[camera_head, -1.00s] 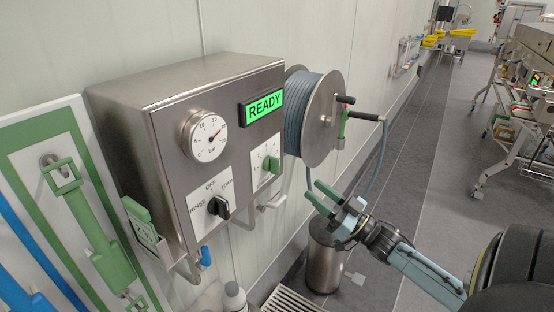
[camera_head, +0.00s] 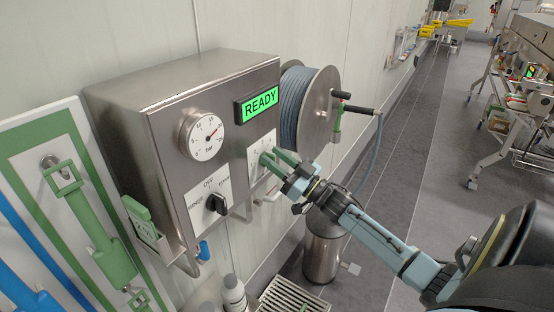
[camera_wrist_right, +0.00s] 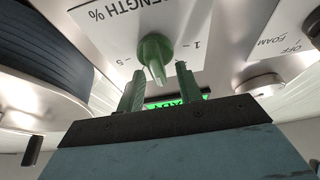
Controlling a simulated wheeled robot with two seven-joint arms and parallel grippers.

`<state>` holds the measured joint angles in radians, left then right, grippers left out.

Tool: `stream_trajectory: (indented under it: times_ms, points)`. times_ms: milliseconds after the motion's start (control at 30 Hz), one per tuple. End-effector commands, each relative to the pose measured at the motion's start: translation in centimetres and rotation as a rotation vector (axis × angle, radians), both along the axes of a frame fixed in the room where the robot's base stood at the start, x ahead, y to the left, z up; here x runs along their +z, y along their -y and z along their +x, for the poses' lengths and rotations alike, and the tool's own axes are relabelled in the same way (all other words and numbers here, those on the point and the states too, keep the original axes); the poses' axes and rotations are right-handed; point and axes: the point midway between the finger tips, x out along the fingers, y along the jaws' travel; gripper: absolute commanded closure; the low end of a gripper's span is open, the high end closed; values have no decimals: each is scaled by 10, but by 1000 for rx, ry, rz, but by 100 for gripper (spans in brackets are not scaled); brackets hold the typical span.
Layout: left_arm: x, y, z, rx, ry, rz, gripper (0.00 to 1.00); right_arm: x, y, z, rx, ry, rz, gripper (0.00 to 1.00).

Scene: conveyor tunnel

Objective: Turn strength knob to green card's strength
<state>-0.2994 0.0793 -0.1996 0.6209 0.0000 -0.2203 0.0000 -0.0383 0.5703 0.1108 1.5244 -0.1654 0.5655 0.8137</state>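The green strength knob (camera_wrist_right: 155,52) sits on a white plate (camera_wrist_right: 110,35) printed "…ENGTH %", with 1 and 5 legible in the right wrist view. My right gripper (camera_head: 276,157) is at the knob in the head view. In the right wrist view its two green fingers (camera_wrist_right: 159,80) are apart, one on each side of the knob's line, with a gap visible; contact is not clear. The knob is mostly hidden by the fingers in the head view. A green card (camera_head: 139,209) is on the left side of the steel box (camera_head: 165,140); its print is too small to read. My left gripper is not in view.
The box also carries a black mode knob (camera_head: 216,203), a pressure gauge (camera_head: 202,134) and a green READY display (camera_head: 259,104). A steel bin (camera_head: 321,255) stands below my arm.

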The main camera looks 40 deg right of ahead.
Motion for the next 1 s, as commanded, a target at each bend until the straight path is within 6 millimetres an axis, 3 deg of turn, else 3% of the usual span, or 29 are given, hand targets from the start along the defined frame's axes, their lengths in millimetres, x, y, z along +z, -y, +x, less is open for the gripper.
stream_trajectory:
  times_ms: [67, 333, 733, 1000]
  points:
    - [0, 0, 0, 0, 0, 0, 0, 0, 0, 0, 0, 0, 0, 65]
    - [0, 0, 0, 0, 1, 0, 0, -1, 0, 0, 0, -1, 0, 100]
    - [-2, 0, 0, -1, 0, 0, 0, -7, -1, -1, 0, -5, -29, 100]
    - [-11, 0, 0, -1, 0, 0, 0, -10, -2, -1, -1, 33, -177, 100]
